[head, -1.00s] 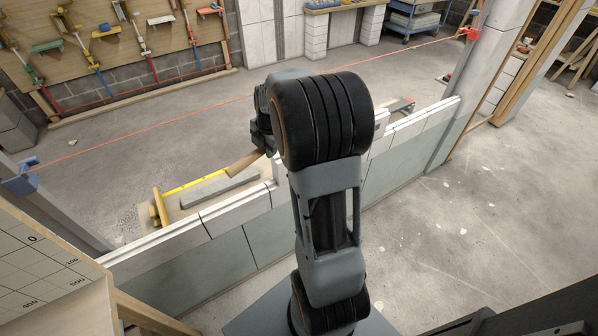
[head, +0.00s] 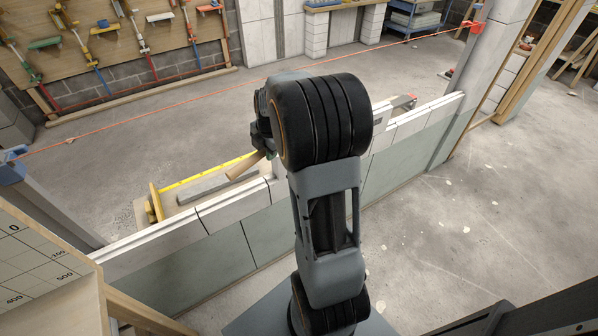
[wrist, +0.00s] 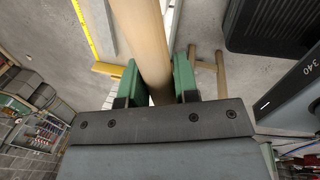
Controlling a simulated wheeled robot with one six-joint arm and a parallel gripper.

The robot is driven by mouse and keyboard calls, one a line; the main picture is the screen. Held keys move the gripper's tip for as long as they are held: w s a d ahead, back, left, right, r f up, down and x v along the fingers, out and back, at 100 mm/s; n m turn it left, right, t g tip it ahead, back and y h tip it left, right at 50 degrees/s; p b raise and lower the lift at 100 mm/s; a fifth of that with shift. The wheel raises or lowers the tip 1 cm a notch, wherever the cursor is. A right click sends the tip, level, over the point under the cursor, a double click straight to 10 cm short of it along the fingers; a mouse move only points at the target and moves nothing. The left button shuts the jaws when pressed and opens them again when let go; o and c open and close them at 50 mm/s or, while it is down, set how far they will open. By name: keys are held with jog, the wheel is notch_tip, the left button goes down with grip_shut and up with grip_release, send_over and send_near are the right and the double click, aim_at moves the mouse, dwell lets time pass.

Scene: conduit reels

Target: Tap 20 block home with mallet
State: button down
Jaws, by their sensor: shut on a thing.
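My gripper (wrist: 157,85) is shut on the mallet's round wooden handle (wrist: 145,40) in the wrist view, with a green finger on each side. In the head view the handle (head: 245,167) slants out below my gripper, above the wall. The mallet's head cannot be made out. A low wall of pale blocks (head: 235,207) runs across the head view, with dark joints between blocks. My arm hides its middle. No number 20 can be read on any block, so I cannot tell which one it is.
A yellow measuring strip (head: 205,172), a grey bar (head: 203,187) and a wooden piece (head: 154,203) lie behind the wall's left part. An orange string (head: 190,113) stretches above the wall between posts. A numbered board (head: 40,265) stands at lower left.

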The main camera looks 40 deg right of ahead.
jog(key=shift+d+r+p, duration=0.1)
jog(key=shift+r+p, duration=1.3)
jog(key=shift+r, duration=0.9)
jog(key=shift+f+b, duration=0.2)
jog(key=shift+b, duration=0.1)
dwell(0.3)
dwell(0.7)
notch_tip(320, 180, down, 5)
jog(key=b, duration=0.4)
jog(key=shift+r, duration=0.1)
jog(key=shift+r+p, duration=1.75)
jog(key=shift+r, duration=0.6)
